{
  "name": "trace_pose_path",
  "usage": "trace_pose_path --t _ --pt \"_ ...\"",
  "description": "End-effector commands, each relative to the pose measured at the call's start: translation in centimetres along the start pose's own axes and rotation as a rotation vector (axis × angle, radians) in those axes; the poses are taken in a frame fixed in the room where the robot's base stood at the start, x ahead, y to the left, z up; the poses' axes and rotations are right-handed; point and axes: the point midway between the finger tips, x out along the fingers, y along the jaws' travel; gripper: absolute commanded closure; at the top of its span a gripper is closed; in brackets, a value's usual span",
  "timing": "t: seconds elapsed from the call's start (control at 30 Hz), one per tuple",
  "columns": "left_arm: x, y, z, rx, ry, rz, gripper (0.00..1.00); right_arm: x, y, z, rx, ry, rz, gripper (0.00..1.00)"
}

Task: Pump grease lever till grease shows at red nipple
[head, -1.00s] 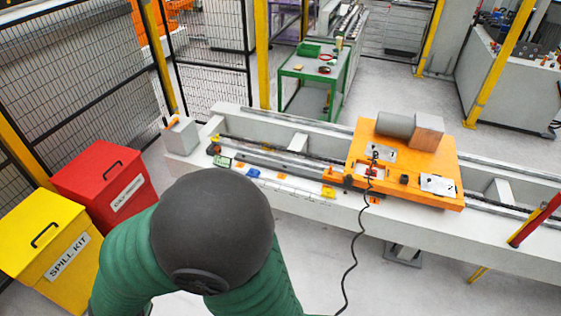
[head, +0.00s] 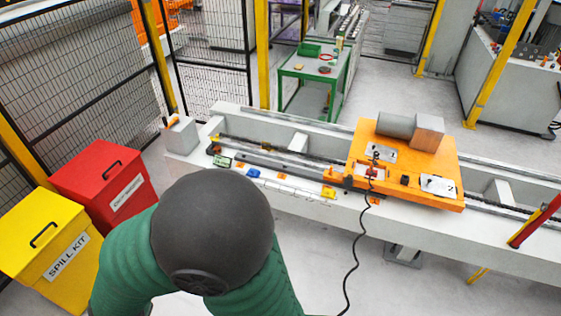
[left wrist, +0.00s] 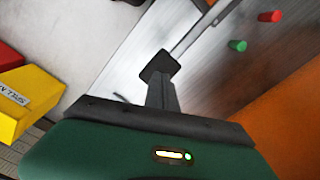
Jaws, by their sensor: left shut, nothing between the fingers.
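In the left wrist view my left gripper (left wrist: 160,88) is shut with nothing held. A dark square pad (left wrist: 160,66) and a thin grey metal bar (left wrist: 197,30) show just past its tips; I cannot tell whether they touch it or whether the bar is the grease lever. A small red cylinder (left wrist: 269,16), possibly the red nipple, and a green one (left wrist: 238,46) stand on a grey surface to the upper right. I see no clear grease on the red one. In the head view my left arm hides its gripper. My right gripper is not in view.
An orange carriage (head: 450,203) sits on the long grey gantry bed (head: 480,231), with a black cable hanging from it. A grey box (head: 181,137) with an orange piece stands at the bed's left end. Red (head: 85,185) and yellow (head: 45,262) bins stand left.

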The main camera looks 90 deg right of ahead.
Motion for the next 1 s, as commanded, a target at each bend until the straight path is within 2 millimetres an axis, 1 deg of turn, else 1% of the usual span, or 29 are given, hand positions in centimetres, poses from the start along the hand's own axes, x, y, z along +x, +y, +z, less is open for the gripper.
trace_pose_path --t 0.57,1.0 --pt "0.1 0.0 0.1 0.000 0.000 0.000 1.00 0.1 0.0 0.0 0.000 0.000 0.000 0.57" --pt "2.7 0.0 0.1 0.000 0.000 0.000 1.00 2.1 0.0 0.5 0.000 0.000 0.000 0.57"
